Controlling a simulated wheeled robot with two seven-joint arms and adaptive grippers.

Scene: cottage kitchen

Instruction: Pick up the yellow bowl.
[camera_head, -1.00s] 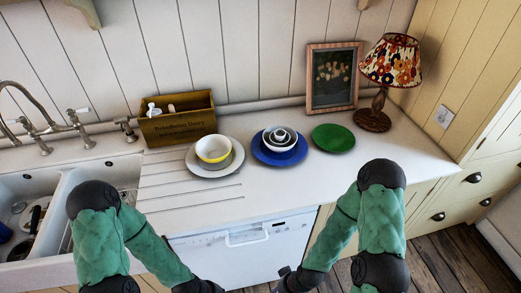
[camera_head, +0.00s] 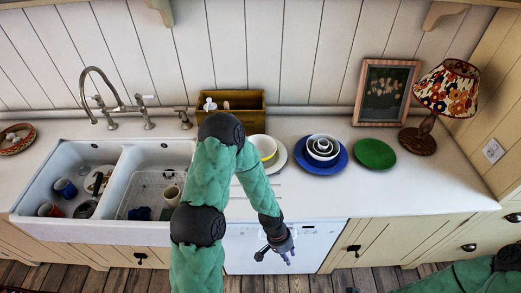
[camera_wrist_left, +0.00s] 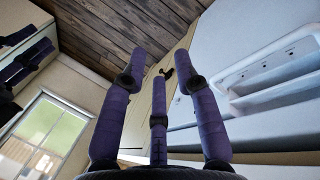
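The yellow bowl (camera_head: 265,146), white inside, sits on a white plate (camera_head: 281,160) on the counter in the head view. My left arm hides part of both. My left gripper (camera_head: 281,250) hangs low in front of the white dishwasher, below the counter edge and well apart from the bowl. In the left wrist view its purple fingers (camera_wrist_left: 160,90) are spread with nothing between them. The bowl does not show in the left wrist view. Part of my right arm shows at the bottom right of the head view; its gripper cannot be made out.
A blue plate (camera_head: 340,163) with stacked bowls (camera_head: 323,147) and a green plate (camera_head: 375,153) stand right of the bowl. A wooden box (camera_head: 250,100) stands behind it. A double sink (camera_head: 122,178) with dishes is at left. A lamp (camera_head: 447,90) and picture (camera_head: 385,92) stand at right.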

